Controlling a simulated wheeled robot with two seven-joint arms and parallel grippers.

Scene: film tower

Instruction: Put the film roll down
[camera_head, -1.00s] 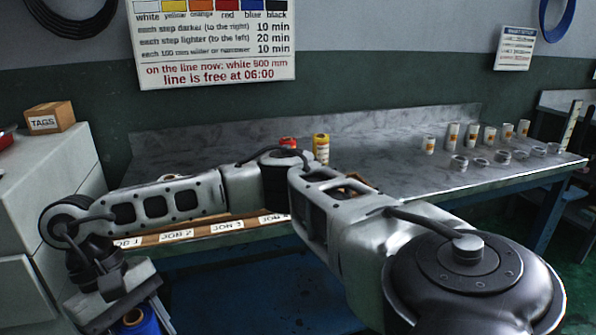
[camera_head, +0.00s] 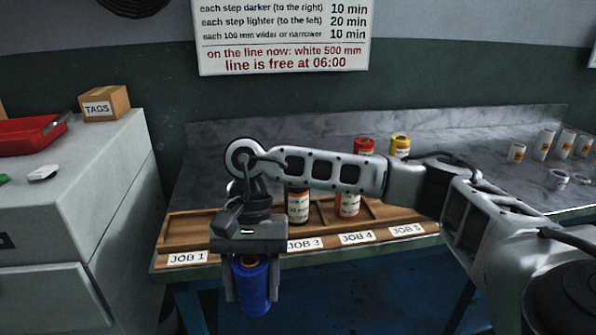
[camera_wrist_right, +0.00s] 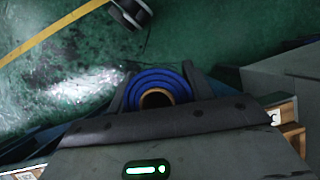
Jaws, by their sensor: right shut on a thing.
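My right gripper (camera_head: 252,296) points down in the head view and is shut on a blue film roll (camera_head: 252,278). The roll hangs upright between the fingers, in front of the bench's front edge by the JOB 1 and JOB 2 places. In the right wrist view the roll (camera_wrist_right: 158,82) shows end-on with a brown core, above green floor. The wooden tray (camera_head: 172,232) with job labels lies along the bench front. Two labelled rolls stand in it, one behind JOB 3 (camera_head: 298,208) and one behind JOB 4 (camera_head: 348,206). My gripper hides the JOB 2 label. My left gripper is not in view.
A red roll (camera_head: 364,146) and a yellow roll (camera_head: 400,145) stand on the bench behind the tray. Several white rolls stand at the right. A grey cabinet (camera_head: 60,220) with a TAGS box (camera_head: 104,104) and a red tray (camera_head: 30,138) stands at the left.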

